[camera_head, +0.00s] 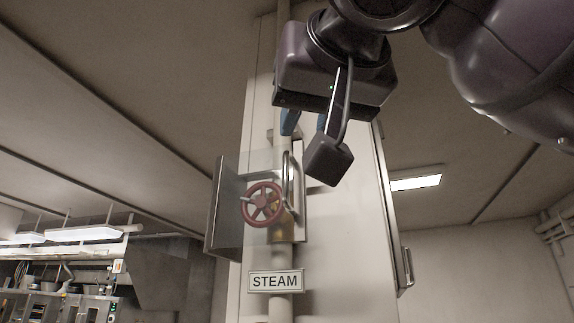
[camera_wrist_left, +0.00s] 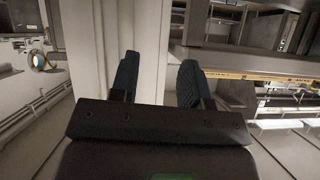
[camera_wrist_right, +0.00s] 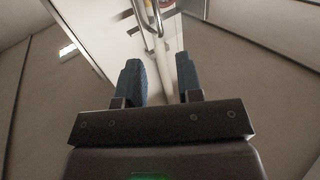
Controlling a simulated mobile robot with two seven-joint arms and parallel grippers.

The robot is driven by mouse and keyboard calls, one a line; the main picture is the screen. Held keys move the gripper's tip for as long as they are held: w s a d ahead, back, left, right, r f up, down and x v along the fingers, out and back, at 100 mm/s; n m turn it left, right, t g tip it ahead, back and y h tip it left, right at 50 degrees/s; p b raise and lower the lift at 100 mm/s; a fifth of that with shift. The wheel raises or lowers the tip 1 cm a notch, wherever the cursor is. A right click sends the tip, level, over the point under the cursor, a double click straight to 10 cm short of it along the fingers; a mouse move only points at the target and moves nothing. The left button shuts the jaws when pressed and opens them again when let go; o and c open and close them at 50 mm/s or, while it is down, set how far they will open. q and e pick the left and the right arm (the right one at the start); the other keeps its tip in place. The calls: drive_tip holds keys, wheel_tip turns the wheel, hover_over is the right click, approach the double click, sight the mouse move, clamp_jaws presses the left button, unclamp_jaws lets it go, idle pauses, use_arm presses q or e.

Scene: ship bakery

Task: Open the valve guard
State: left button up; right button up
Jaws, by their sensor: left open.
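The valve guard (camera_head: 226,205) is a box with a grey metal side and a clear front, fixed to a pale column. An upright metal bar handle (camera_head: 290,180) stands at its right edge. A red valve wheel (camera_head: 263,204) shows through the clear front. My right gripper (camera_head: 308,142) is above and right of the handle, apart from it in the picture. In the right wrist view its blue fingers (camera_wrist_right: 160,78) are spread and empty, with the handle (camera_wrist_right: 149,20) beyond them. My left gripper (camera_wrist_left: 157,80) is open and empty, outside the head view.
A STEAM sign (camera_head: 276,281) is on the column (camera_head: 340,240) below the guard. Another handle (camera_head: 407,267) is on the column's right side. Kitchen shelving and equipment (camera_head: 60,300) stand at the lower left. A ceiling light (camera_head: 415,182) is at the right.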

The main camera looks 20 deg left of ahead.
sight(287, 165)
drive_tip(key=p+x, duration=0.3)
drive_tip(key=x, duration=0.6)
drive_tip(key=shift+w, duration=0.45)
drive_tip(key=shift+w+a, duration=0.35)
drive_tip(key=shift+w, duration=0.1)
use_arm(q)
drive_tip(key=shift+s+a+r, duration=0.15)
drive_tip(key=shift+s+r, duration=0.45)
drive_tip(key=shift+r, duration=0.1)
use_arm(e)
drive_tip(key=shift+w+a, duration=0.1)
use_arm(q)
drive_tip(key=shift+r, duration=0.25)
use_arm(e)
clamp_jaws()
